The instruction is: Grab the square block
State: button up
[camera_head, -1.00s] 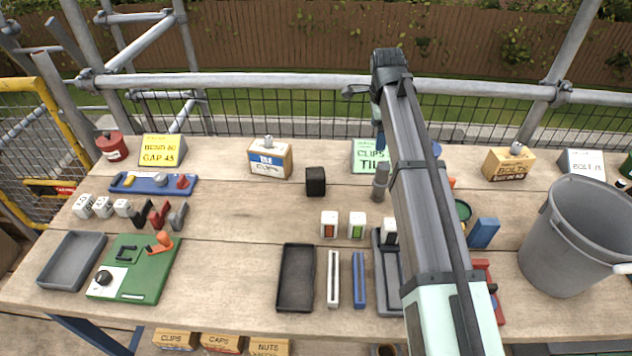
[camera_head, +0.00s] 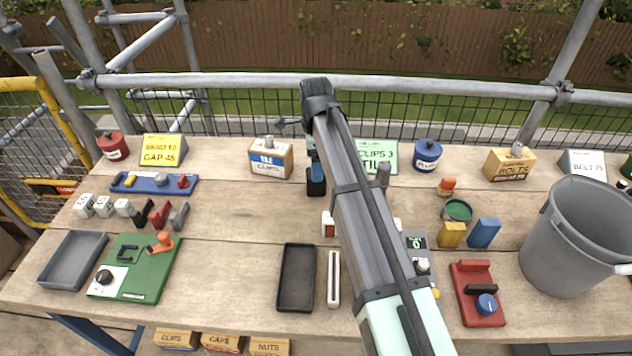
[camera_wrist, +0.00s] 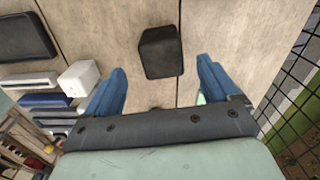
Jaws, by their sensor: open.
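A black square-sided block (camera_head: 316,189) stands on the wooden table, toward the back middle. In the head view my gripper (camera_head: 314,168) is right over it and hides its upper part. In the wrist view the block (camera_wrist: 160,52) shows between the lines of the two blue fingers, with clear gaps on both sides. My gripper (camera_wrist: 161,72) is open and empty. The fingers appear apart from the block. I cannot tell exactly how high the tips are above the table.
A clips box (camera_head: 270,160) stands left of the block, and a green clips sign (camera_head: 378,155) stands right. White cases, a dark tray (camera_head: 296,278) and a pale bar (camera_head: 333,280) lie nearer. A grey bucket (camera_head: 575,240) stands far right.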

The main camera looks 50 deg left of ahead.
aim_at(313, 188)
jog(key=shift+w+f, duration=0.1)
jog(key=shift+f, duration=3.5)
jog(key=shift+c, duration=0.3)
jog(key=c, duration=1.2)
jog(key=shift+o, duration=0.2)
jog(key=shift+r, duration=0.15)
